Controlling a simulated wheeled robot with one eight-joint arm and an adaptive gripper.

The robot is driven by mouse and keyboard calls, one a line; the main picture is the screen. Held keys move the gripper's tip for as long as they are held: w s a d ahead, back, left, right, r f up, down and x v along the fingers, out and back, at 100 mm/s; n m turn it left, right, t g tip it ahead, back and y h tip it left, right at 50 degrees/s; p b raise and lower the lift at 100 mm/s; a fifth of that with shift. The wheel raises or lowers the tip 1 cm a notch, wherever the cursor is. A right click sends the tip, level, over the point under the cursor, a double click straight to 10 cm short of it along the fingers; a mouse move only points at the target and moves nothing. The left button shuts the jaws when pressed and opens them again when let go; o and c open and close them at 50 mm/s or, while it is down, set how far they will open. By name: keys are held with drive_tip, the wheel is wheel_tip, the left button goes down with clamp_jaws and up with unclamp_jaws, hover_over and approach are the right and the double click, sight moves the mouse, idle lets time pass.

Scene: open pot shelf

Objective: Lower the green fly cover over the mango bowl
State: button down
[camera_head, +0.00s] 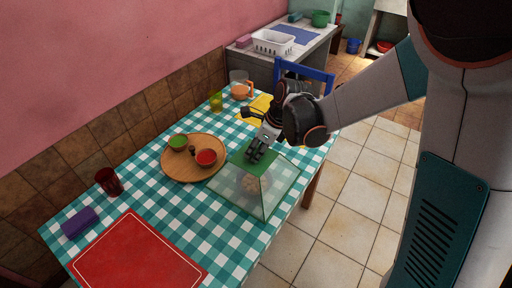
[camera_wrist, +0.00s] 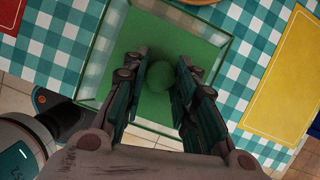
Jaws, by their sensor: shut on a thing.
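The green fly cover (camera_head: 278,187) is a see-through pyramid with a solid green top, near the right edge of the checked table. My gripper (camera_head: 258,156) is above it, shut on the green knob at its top. In the wrist view the round knob (camera_wrist: 184,86) sits between the two fingers of my gripper (camera_wrist: 161,66), with the cover's flared sides (camera_wrist: 108,40) around it. The mango bowl (camera_head: 252,184) shows dimly through the cover's side; its mangoes are hard to make out. I cannot tell whether the cover's rim touches the cloth.
A round wooden tray (camera_head: 178,172) with a green and a red bowl is close left of the cover. A red mat (camera_head: 137,255) lies in front, a yellow mat (camera_head: 253,108) behind. A dark red cup (camera_head: 109,181), purple block (camera_head: 80,222) and orange-filled jug (camera_head: 240,88) stand further off.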

drive_tip(key=shift+f+b, duration=1.85)
drive_tip(key=shift+f, duration=0.95)
drive_tip(key=shift+f+b, duration=0.25)
drive_tip(key=shift+b, duration=0.15)
drive_tip(key=c, duration=1.2)
unclamp_jaws()
drive_tip(key=v, duration=1.1)
drive_tip(key=shift+d+r, duration=0.15)
drive_tip(key=shift+r, duration=0.1)
drive_tip(key=shift+s+r, duration=0.15)
drive_tip(key=shift+r, duration=0.05)
